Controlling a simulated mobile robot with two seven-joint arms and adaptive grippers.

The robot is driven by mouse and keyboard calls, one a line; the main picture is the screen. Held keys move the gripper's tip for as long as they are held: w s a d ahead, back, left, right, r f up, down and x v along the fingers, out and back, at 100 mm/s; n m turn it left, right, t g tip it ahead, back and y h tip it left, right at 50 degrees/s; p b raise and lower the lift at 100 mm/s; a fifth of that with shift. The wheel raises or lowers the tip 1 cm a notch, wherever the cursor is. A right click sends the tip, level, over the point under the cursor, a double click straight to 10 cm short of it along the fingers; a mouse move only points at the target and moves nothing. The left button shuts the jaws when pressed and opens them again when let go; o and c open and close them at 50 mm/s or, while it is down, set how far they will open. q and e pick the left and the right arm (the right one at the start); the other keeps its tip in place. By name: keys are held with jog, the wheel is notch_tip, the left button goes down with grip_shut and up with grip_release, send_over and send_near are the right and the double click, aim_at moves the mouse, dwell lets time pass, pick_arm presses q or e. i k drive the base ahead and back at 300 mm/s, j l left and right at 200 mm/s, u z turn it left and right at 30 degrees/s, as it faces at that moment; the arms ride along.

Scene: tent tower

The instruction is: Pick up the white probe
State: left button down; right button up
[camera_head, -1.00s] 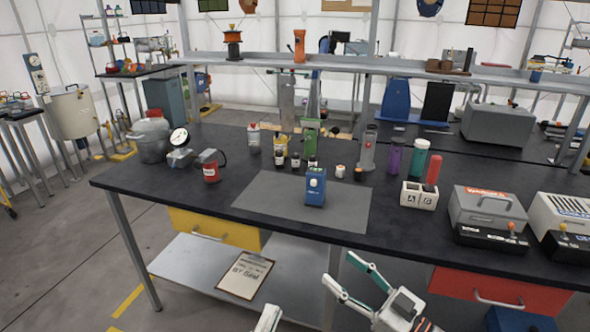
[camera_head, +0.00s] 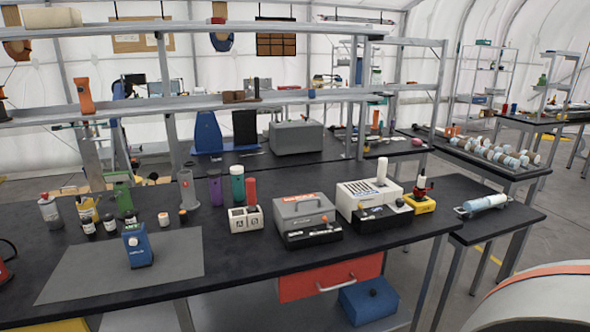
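A white upright cylinder (camera_head: 382,171), which looks like the white probe, stands at the right part of the long black workbench (camera_head: 330,262). It rises from the white slotted device (camera_head: 352,203), at its back right; whether it is in a slot or behind the device is unclear. Neither of my grippers is in this view.
A grey box device (camera_head: 303,215) stands left of the white device. A red-and-yellow instrument (camera_head: 421,196) stands to its right. A lower side table (camera_head: 505,218) holds a pale blue cylinder (camera_head: 485,203). A large white curved surface (camera_head: 540,299) fills the bottom right corner.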

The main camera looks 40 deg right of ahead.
aim_at(382, 164)
jog(key=z, duration=1.75)
jog(key=i+l+u, duration=0.1)
jog(key=i+l, duration=0.35)
jog(key=l, duration=0.2)
jog(key=i+l+u, duration=0.15)
jog(key=i+l, duration=0.25)
jog(key=l, duration=0.25)
jog(key=i+l+u, duration=0.15)
jog(key=l, duration=0.2)
jog(key=i+l, duration=0.2)
jog(key=l, duration=0.15)
jog(key=u, duration=0.05)
